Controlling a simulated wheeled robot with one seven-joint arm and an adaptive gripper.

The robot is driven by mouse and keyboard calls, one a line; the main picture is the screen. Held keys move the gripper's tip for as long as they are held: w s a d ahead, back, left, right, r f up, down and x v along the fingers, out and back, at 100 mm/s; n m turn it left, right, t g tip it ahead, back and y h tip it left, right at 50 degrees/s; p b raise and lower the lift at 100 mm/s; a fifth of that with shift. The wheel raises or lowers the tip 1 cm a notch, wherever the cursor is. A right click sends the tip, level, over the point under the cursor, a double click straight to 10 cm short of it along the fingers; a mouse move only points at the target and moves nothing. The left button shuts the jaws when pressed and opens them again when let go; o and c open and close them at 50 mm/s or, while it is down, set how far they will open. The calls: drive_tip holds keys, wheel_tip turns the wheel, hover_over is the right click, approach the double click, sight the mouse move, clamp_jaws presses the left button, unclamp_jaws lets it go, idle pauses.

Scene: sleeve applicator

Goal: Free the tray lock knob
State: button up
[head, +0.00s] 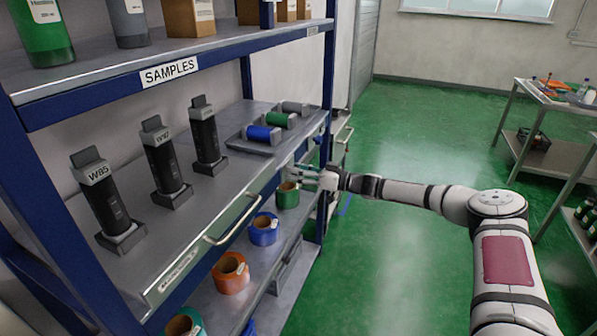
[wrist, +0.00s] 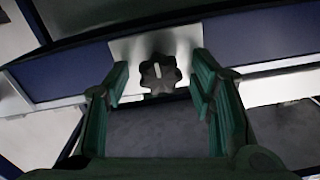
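The lock knob (wrist: 157,86) is a dark, lobed knob with a pale line mark standing nearly upright on its face. It sits on a bright metal plate (wrist: 128,50) on the blue rail, in the upper middle of the wrist view. My gripper (wrist: 160,77) is open, with one green-padded finger on each side of the knob. A gap shows between the knob and each finger; no contact is visible. In the head view my gripper (head: 302,178) is at the right end of the shelf front, and the knob cannot be made out there.
The blue-framed shelf has a long front handle (head: 232,220) and upright dark devices labelled W85 (head: 103,200) and W92 (head: 163,160). Tape rolls (head: 231,273) sit below. The green floor (head: 400,130) to the right is open.

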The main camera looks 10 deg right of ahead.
drive_tip(key=v, duration=1.2)
idle(0.3)
drive_tip(key=s+a+r+n+g+h, duration=0.1)
drive_tip(key=s+a+r+g+h, duration=0.15)
drive_tip(key=s+a+g, duration=0.4)
drive_tip(key=s+a+r+n+g+h, duration=0.1)
drive_tip(key=s+a+r+g+h, duration=0.2)
drive_tip(key=s+a, duration=0.5)
drive_tip(key=s+d+r+m+t+h, duration=0.1)
drive_tip(key=s+r+m+h, duration=0.2)
drive_tip(key=s, duration=0.7)
drive_tip(key=s+d+r+m+t+h, duration=0.1)
drive_tip(key=s+d+r+m+h, duration=0.1)
drive_tip(key=s+r, duration=0.6)
drive_tip(key=s+d+r+m+t+h, duration=0.1)
drive_tip(key=s+r+m+h, duration=0.3)
drive_tip(key=s, duration=0.9)
drive_tip(key=shift+s+d+r+m, duration=0.25)
drive_tip(key=shift+d+r+m, duration=0.4)
drive_tip(key=shift+m, duration=0.05)
